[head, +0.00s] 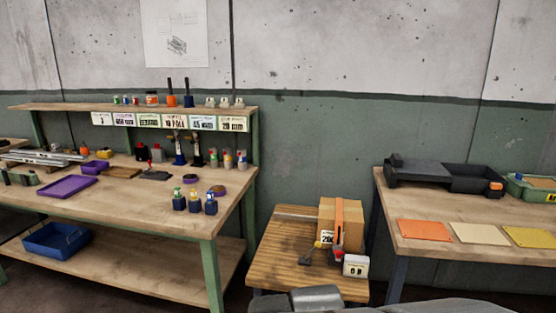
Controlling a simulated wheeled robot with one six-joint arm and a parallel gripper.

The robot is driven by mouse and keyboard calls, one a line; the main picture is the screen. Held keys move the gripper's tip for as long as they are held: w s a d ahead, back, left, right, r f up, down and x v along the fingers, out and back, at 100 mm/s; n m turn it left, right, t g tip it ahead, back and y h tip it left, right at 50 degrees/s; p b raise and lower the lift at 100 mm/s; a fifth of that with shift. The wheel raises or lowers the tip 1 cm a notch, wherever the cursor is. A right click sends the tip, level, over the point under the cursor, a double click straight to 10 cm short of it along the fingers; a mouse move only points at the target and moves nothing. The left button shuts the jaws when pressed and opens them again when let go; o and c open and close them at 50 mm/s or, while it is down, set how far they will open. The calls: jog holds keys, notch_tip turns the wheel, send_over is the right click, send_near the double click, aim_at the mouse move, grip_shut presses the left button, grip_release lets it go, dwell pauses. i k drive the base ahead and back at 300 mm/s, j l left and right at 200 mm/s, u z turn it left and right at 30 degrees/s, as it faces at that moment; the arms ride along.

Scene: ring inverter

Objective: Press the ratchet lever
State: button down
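A cardboard box (353,226) with an orange strap (339,218) over it stands on a low wooden table in the middle. At the front foot of the strap is a small red part (338,254). Just left of it is a small dark grey part (306,257) with a yellow bit above. One of these may be the ratchet lever, but they are too small to tell which. A white label with digits is on the box front. My gripper is not in view. Grey rounded parts at the bottom edge seem to be my own body.
A crowded workbench (130,201) stands left, with bottles, trays and a shelf. Another bench right holds a black tray (476,179) and coloured sheets. Narrow gaps flank the low table.

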aim_at(337, 253)
jog(key=l+z, duration=0.15)
jog(key=k, duration=0.2)
jog(key=l, duration=0.2)
jog(key=i+l+u, duration=0.15)
jog(key=i, duration=0.35)
jog(key=i+l+u, duration=0.15)
jog(key=i, duration=0.3)
